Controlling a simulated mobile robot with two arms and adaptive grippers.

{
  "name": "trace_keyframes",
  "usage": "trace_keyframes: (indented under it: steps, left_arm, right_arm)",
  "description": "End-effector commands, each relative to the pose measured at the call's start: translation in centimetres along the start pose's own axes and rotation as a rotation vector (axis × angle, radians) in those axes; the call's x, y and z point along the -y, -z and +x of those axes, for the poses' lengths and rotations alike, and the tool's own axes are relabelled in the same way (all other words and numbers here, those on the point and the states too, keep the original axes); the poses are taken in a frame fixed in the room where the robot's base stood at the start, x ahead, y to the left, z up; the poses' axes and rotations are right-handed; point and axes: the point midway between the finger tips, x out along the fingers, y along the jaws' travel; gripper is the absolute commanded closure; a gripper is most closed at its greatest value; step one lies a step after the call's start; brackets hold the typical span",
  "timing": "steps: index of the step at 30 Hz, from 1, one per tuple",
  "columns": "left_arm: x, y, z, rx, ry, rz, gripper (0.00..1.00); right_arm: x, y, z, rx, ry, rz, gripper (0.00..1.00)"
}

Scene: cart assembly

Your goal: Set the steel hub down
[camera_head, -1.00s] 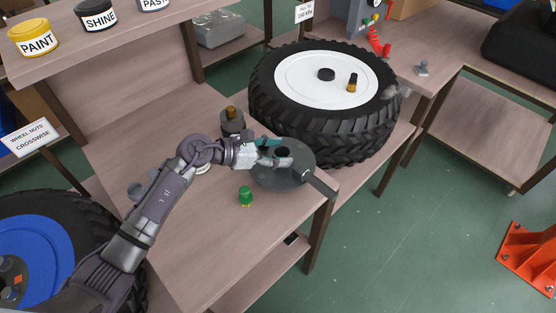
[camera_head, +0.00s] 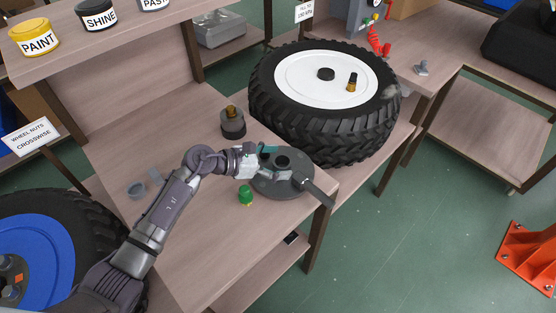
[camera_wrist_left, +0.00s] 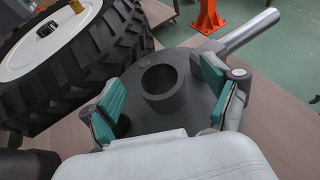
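The dark grey steel hub (camera_head: 283,162) looks to be the short hollow ring in the middle of a flat round grey plate (camera_head: 270,184) near the table's front right corner. It also shows in the wrist view (camera_wrist_left: 168,104), upright with its bore facing up. My left gripper (camera_head: 266,156) is over the left part of the plate, beside the ring. In the wrist view its teal-padded fingers (camera_wrist_left: 160,103) are spread wide, with nothing gripped between them and the ring just ahead. My right gripper is not in view.
A bar handle (camera_head: 318,193) sticks out from the plate past the table edge. A green-capped piece (camera_head: 246,195) and a dark cylinder with a brass top (camera_head: 232,122) stand close by. A big tyre (camera_head: 335,135) lies just behind.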

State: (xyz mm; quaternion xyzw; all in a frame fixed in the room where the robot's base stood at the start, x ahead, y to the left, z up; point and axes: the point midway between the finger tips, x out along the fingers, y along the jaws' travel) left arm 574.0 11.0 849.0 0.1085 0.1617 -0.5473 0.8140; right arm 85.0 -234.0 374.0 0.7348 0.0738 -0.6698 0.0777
Motion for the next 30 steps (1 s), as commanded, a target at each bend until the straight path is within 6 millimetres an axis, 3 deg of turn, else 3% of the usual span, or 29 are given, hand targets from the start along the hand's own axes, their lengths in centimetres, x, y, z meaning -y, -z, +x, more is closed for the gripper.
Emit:
trace_keyframes:
  steps: [10, 21, 30]
  left_arm:
    - [-0.1, -0.1, -0.9, -0.001, -0.002, 0.001, 0.13]
    - [-0.1, 0.1, -8.5, -0.004, -0.003, 0.003, 0.13]
    - [0.0, -0.2, -11.9, 0.000, 0.000, 0.000, 0.13]
  right_arm:
    - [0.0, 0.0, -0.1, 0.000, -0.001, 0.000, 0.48]
    - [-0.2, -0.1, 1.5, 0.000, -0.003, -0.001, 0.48]
    - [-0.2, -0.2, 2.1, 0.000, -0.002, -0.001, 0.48]
